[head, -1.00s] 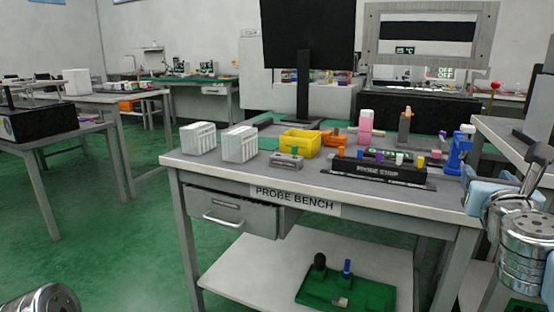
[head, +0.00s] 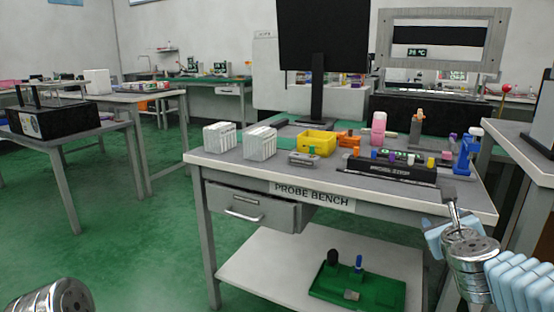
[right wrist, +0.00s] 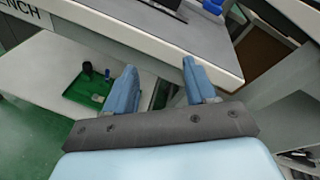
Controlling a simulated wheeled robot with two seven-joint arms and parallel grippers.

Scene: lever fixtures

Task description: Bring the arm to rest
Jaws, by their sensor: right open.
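My right arm (head: 470,262) comes in from the lower right of the head view, at the front right corner of the probe bench (head: 325,199). In the right wrist view my right gripper (right wrist: 160,78) is open, with its two light blue fingers apart and nothing between them. The fingers point toward the bench's front edge and the lower shelf, and I see no contact with either. Only a silver joint of my left arm (head: 50,300) shows at the lower left of the head view; its gripper is out of view.
The bench holds white racks (head: 259,143), a yellow bin (head: 317,143), a black probe strip (head: 390,168) and a blue fixture (head: 467,154). A green board (head: 365,287) lies on the lower shelf. Another table (head: 520,150) stands close on the right. Green floor (head: 130,230) is open at left.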

